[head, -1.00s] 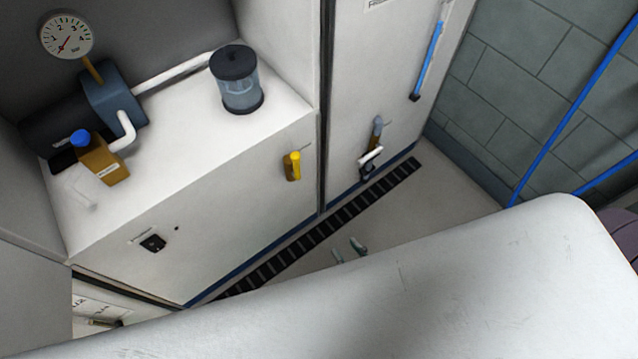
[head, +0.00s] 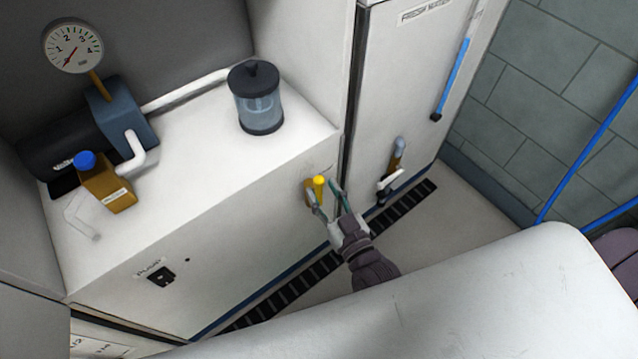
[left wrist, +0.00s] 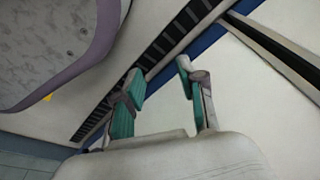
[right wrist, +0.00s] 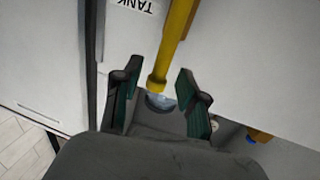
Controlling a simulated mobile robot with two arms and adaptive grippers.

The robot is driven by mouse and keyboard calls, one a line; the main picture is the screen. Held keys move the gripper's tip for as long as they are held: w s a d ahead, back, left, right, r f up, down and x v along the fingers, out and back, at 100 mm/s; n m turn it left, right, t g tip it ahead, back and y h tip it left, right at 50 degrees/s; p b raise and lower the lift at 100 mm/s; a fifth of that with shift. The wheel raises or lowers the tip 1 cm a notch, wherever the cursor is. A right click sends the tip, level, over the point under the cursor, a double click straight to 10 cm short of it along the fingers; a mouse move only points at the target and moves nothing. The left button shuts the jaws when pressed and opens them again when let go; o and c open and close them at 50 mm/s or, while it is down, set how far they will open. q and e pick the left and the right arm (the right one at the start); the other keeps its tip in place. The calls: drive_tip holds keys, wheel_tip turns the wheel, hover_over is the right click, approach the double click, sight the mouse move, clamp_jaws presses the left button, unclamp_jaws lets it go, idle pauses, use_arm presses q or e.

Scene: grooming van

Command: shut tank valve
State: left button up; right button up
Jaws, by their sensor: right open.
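The yellow valve lever (head: 319,184) is on the front of the white cabinet, near its right edge. In the right wrist view the lever (right wrist: 176,40) runs down from the top beside an upside-down TANK label (right wrist: 136,5), its end between my fingers. My right gripper (head: 328,195) is open, with one finger on each side of the lever; I cannot tell whether either touches it. It also shows open in the right wrist view (right wrist: 158,100). My left gripper (left wrist: 160,92) is open and empty in the left wrist view, and is not in the head view.
A second valve with a white handle (head: 389,180) is on the fresh water cabinet to the right. On the counter stand a clear canister (head: 257,105), a blue-capped bottle (head: 107,188) and a pump (head: 125,108) below a gauge (head: 73,46). A pale padded surface (head: 480,310) fills the foreground.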

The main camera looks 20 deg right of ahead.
drive_tip(key=shift+w+a, duration=0.2)
drive_tip(key=shift+w, duration=1.15)
clamp_jaws()
